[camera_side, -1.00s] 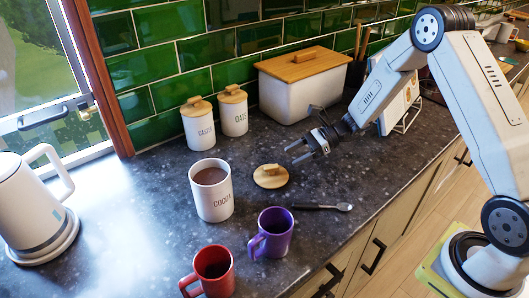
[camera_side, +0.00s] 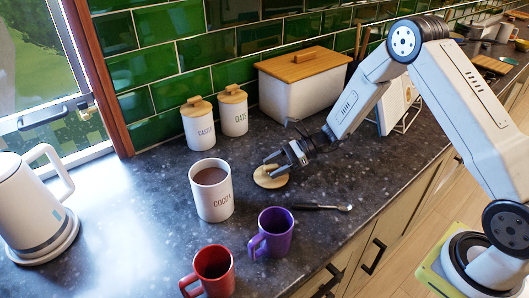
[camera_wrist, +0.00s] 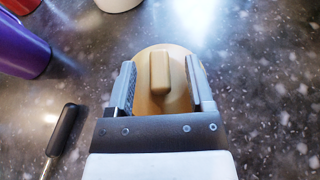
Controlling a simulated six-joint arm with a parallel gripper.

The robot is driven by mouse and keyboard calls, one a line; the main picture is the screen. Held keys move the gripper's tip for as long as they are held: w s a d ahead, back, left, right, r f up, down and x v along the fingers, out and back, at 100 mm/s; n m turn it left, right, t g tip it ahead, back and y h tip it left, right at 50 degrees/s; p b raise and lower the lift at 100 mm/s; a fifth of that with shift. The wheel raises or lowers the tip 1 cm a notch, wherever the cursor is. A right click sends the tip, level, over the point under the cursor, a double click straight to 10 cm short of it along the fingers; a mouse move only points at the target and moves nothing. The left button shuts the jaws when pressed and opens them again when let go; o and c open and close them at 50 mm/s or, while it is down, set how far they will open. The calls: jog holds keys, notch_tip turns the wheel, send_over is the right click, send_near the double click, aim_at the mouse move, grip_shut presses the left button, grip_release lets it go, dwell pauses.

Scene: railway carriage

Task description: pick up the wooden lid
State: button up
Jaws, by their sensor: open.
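The wooden lid (camera_side: 268,180) is a round, light-wood disc lying flat on the dark speckled counter, right of the open cocoa canister (camera_side: 212,192). In the wrist view the lid (camera_wrist: 180,98) shows a raised bar handle (camera_wrist: 159,74) at its middle. My gripper (camera_side: 272,163) is low over the lid in the side view and hides part of it. In the wrist view my gripper (camera_wrist: 160,82) is open, with one finger on each side of the handle and gaps between. I cannot tell whether the fingers touch the disc.
A red mug (camera_side: 210,272) stands farther left. Two lidded canisters (camera_side: 215,120) and a bread bin (camera_side: 302,90) stand by the green tiles. A kettle (camera_side: 35,205) is at the left.

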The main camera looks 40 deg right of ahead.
jog(key=shift+w+a+f, duration=0.2)
jog(key=shift+a+f, duration=0.05)
jog(key=shift+a, duration=0.25)
grip_shut()
